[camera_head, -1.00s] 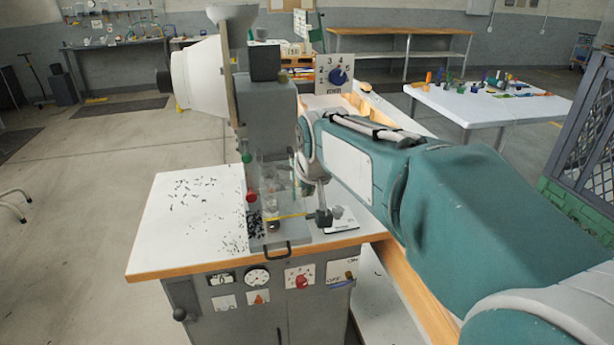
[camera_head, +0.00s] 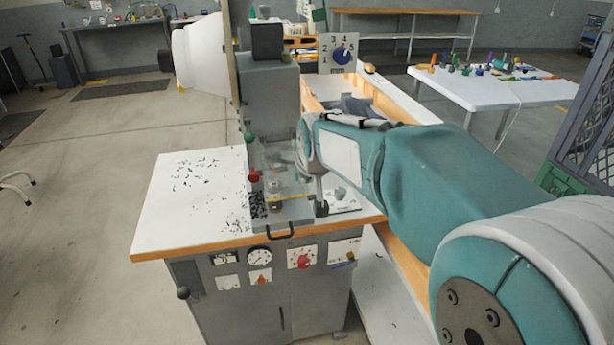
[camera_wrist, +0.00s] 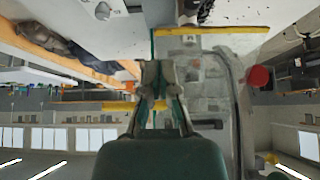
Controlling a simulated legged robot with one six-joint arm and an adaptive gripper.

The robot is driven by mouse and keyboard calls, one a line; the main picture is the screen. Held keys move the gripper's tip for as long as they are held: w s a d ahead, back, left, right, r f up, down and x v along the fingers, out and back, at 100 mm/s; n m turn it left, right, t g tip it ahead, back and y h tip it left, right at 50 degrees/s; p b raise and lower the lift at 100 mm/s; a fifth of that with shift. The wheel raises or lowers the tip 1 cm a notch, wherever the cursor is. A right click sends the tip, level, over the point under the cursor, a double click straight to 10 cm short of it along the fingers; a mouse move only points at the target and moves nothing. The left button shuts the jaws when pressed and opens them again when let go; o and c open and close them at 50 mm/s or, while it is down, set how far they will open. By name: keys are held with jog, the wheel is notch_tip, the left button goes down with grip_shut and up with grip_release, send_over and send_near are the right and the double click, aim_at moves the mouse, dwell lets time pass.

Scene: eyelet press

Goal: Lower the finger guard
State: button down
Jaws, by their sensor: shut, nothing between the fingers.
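The press (camera_head: 270,95) stands on a white-topped bench. Its finger guard (camera_head: 280,175) is a clear panel in front of the tool area, with a yellow strip (camera_head: 288,198) along its lower edge, low over the press bed. Any gap below the strip is too small to tell. In the wrist view the guard (camera_wrist: 208,75) is just right of my gripper (camera_wrist: 158,82), with its yellow edge (camera_wrist: 212,30) near the top. My gripper is shut with nothing between its fingers. Contact with the guard cannot be told. In the head view my arm mostly hides the gripper.
A red knob (camera_wrist: 257,78) is beyond the guard. Small black eyelets lie scattered on the bench top (camera_head: 165,215). A dial plate (camera_head: 339,53) is behind my wrist. A wooden-edged trough (camera_head: 405,255) runs right of the press. A white table (camera_head: 480,110) stands farther right.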

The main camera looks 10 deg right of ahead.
jog(key=shift+w+f+t, duration=0.3)
jog(key=shift+f+t, duration=0.2)
jog(key=shift+t, duration=0.05)
jog(key=shift+w+f+t, duration=0.25)
jog(key=shift+f+t, duration=0.2)
jog(key=shift+t, duration=0.1)
jog(key=w+f+t, duration=0.3)
jog(key=w, duration=0.3)
jog(key=shift+f, duration=0.3)
dwell(0.4)
